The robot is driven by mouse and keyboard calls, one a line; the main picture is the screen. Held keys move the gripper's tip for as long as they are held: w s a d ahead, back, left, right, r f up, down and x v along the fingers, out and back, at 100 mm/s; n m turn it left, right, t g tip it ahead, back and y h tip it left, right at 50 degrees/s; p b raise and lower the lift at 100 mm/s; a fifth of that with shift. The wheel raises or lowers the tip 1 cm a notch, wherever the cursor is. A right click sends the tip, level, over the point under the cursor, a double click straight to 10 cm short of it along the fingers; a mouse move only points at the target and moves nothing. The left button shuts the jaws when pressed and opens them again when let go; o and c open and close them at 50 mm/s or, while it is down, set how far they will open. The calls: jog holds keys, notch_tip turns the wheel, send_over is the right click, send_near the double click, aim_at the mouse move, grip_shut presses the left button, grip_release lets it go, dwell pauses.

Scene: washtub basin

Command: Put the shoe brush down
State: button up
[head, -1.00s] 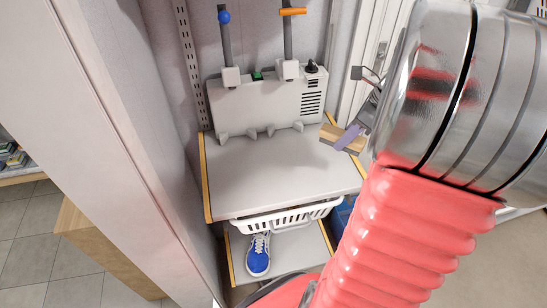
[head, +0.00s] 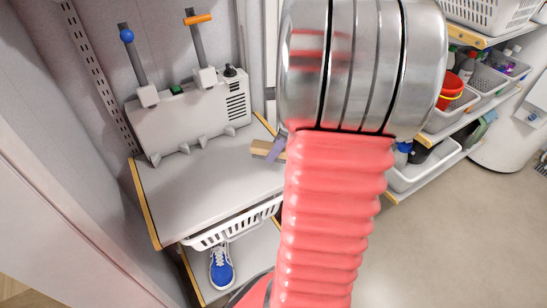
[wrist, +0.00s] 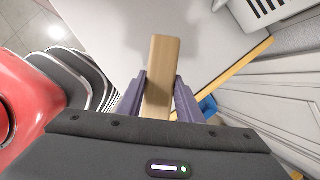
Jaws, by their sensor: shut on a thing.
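The shoe brush shows as a light wooden block in the wrist view (wrist: 161,75), held between the two purple fingers of my gripper (wrist: 160,98). My gripper is shut on it. In the head view the brush (head: 262,148) and a purple finger (head: 277,149) show at the right side of the grey shelf top (head: 205,190). My arm hides the rest of the gripper there. The brush appears over the shelf's surface; I cannot tell whether it touches it.
A grey machine (head: 190,115) with two posts stands at the back of the shelf. A white basket (head: 230,228) hangs below, above a blue shoe (head: 221,268). The shelf's front is clear. Shelves with a red bucket (head: 452,88) are at the right.

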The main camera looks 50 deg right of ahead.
jog(key=shift+f, duration=1.85)
jog(key=shift+f, duration=0.1)
jog(key=o, duration=1)
jog(key=v, duration=1.2)
jog(key=shift+d, duration=0.1)
